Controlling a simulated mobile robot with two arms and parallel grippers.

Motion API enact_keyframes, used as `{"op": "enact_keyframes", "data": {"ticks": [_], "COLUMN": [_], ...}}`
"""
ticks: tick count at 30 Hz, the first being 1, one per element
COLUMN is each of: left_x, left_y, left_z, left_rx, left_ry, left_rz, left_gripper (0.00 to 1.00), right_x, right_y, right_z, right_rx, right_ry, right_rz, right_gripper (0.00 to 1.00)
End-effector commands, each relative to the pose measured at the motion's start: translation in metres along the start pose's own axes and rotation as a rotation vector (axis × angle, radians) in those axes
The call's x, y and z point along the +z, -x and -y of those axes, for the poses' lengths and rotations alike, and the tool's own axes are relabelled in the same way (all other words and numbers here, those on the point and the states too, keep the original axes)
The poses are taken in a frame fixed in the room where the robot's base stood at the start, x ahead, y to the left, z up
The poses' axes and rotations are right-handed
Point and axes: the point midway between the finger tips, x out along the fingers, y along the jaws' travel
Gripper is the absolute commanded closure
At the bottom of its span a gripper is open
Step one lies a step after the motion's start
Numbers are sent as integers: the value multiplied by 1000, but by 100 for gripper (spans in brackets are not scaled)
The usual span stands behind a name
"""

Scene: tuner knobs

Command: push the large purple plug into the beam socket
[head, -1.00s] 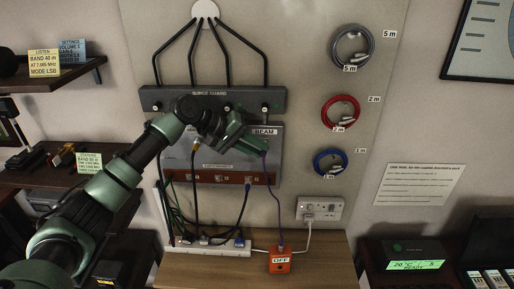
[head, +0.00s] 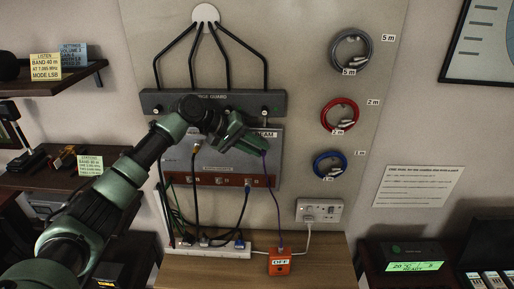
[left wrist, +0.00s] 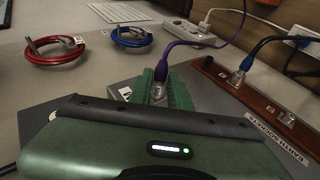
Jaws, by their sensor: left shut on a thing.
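My left gripper (head: 256,145) is at the right part of the grey panel (head: 272,172), just below the BEAM label (head: 267,134). It is shut on the large purple plug (left wrist: 161,71), which shows between the green fingers in the left wrist view. A silvery metal part (left wrist: 157,93) shows between the fingers by the plug. The purple cable (head: 272,187) hangs from the plug down to the orange box marked OFF (head: 280,262). The beam socket is hidden behind my gripper, so I cannot tell how deep the plug sits. My right gripper is out of view.
The surge guard bar (head: 255,103) runs above the panel. A reddish-brown socket strip (head: 233,181) with plugged cables lies below my gripper. Grey (head: 352,48), red (head: 340,116) and blue (head: 330,164) cable coils hang at the right. The wall between panel and coils is clear.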

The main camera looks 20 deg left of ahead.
Motion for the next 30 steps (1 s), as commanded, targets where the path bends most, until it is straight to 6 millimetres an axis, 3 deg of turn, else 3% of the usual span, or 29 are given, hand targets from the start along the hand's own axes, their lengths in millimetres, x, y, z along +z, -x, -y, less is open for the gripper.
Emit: {"op": "enact_keyframes", "data": {"ticks": [2,3,6,17,30], "left_x": [-1,-1,-1,-1,-1], "left_y": [1,1,1,3,68], "left_z": [-1,-1,-1,1,2], "left_rx": [2,3,2,1,2], "left_ry": [-1,-1,-1,0,-1], "left_rz": [-4,-4,-4,-3,-4], "left_gripper": [100,79,56,56,56], "right_x": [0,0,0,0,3], "right_y": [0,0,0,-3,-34], "right_z": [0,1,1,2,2], "right_rx": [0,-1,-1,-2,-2], "right_ry": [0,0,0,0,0], "right_rz": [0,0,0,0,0], "right_gripper": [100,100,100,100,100]}}
